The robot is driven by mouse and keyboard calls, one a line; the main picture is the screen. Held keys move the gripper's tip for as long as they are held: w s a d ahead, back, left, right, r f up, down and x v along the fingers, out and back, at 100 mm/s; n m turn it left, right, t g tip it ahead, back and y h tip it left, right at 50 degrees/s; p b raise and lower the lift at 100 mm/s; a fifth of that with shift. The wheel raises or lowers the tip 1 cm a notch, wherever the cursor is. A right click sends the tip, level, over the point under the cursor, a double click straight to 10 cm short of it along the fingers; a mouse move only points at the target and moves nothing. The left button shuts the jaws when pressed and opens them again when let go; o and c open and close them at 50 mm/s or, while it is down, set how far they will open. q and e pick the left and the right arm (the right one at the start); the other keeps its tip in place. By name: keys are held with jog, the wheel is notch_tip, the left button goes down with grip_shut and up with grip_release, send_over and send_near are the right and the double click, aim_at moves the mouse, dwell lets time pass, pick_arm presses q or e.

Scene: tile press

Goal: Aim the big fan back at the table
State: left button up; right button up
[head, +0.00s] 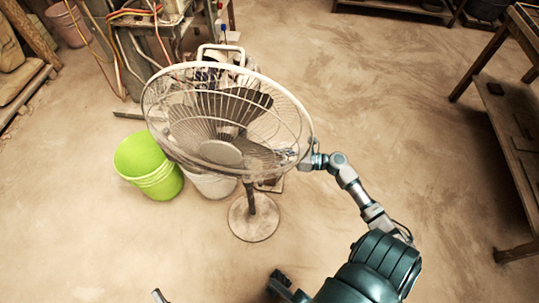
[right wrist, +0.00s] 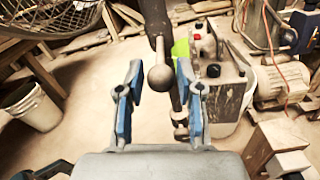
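The big fan (head: 228,120) stands left of centre in the head view. Its round wire cage is tilted, with the pale hub (head: 220,152) showing, above a round base (head: 253,218). My right gripper (head: 306,161) is at the cage's right edge, partly hidden by it. In the right wrist view my right gripper (right wrist: 158,105) is open. A round grey knob (right wrist: 160,78) on a dark pole (right wrist: 155,20) shows between its fingers, with gaps on both sides. Part of the fan cage (right wrist: 45,15) is at the upper left. Of my left gripper only a small tip (head: 158,296) may show.
A green bucket (head: 146,163) and a white bucket (head: 210,185) stand close behind the fan. Cabled machinery (head: 160,40) is at the back left. A wooden table (head: 510,125) is at the right edge. The floor between fan and table is clear.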

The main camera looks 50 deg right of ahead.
jog(key=v, duration=0.9)
jog(key=shift+d+f, duration=0.1)
jog(key=shift+f, duration=0.05)
